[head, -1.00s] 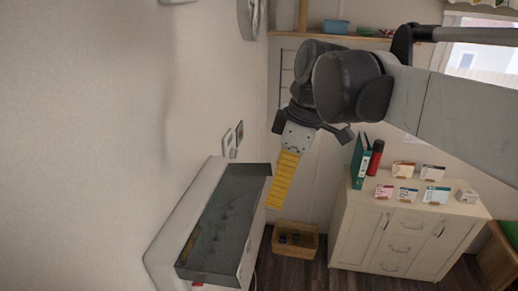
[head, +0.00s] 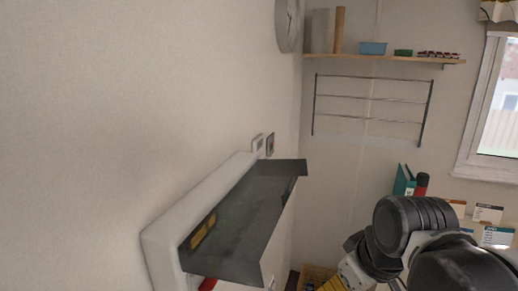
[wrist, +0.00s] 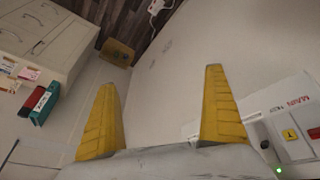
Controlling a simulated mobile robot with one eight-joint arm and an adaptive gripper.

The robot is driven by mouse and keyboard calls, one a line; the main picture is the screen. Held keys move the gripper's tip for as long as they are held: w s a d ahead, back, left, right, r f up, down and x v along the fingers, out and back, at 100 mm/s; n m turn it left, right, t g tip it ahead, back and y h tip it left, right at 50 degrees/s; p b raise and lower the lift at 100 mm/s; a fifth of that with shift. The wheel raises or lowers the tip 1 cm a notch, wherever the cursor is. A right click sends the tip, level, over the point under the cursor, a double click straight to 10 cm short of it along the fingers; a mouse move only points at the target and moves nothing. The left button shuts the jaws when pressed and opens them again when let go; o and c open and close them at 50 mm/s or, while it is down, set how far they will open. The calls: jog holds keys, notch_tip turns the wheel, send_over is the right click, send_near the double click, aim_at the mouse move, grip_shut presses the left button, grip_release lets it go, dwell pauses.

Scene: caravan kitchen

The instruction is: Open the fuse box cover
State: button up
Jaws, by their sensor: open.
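The fuse box (head: 160,240) is a white housing on the left wall in the head view. Its dark, see-through cover (head: 240,225) stands out from the housing like a raised flap, and part of the white front shows below it. In the wrist view the fuse box front (wrist: 285,112) is at the right, uncovered, with a "MAIN" label, a yellow T button, a red part and a green light. My gripper (wrist: 160,77) is open and empty, its right yellow finger close beside the fuse box in the picture. In the head view my gripper (head: 345,282) is partly cut off at the bottom edge.
A wall rack (head: 370,98) hangs under a shelf (head: 385,60) at the back. A cabinet (wrist: 45,45) with a green binder (wrist: 45,104) and small boxes stands across from the fuse box. A basket (wrist: 117,53) is on the floor.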

jog(key=s+d+f+m+b, duration=0.1)
jog(key=f+b, duration=0.2)
jog(key=f, duration=0.2)
jog(key=s+d+f+m+t+b, duration=0.1)
jog(key=f+m+b, duration=0.1)
jog(key=f+b, duration=0.2)
jog(key=s+d+f+m+t+h+b, duration=0.1)
jog(key=f+m+b, duration=0.1)
jog(key=f, duration=0.6)
jog(key=shift+s+f+b, duration=0.2)
jog(key=shift+b, duration=0.45)
jog(key=shift+c, duration=0.3)
jog(key=c, duration=0.6)
jog(key=shift+t, duration=0.3)
notch_tip(320, 180, up, 8)
jog(key=p, duration=0.8)
jog(key=shift+w, duration=0.15)
grip_shut()
notch_tip(320, 180, up, 44)
jog(key=m+g+h+p, duration=0.3)
jog(key=g+p, duration=0.5)
jog(key=p, duration=2.3)
send_over(290, 189)
jog(key=a, duration=0.2)
jog(key=m+y, duration=0.1)
jog(key=f, duration=0.4)
jog(key=d+f+p, duration=0.1)
jog(key=f, duration=0.4)
jog(key=d+f+p, duration=0.1)
jog(key=f, duration=0.4)
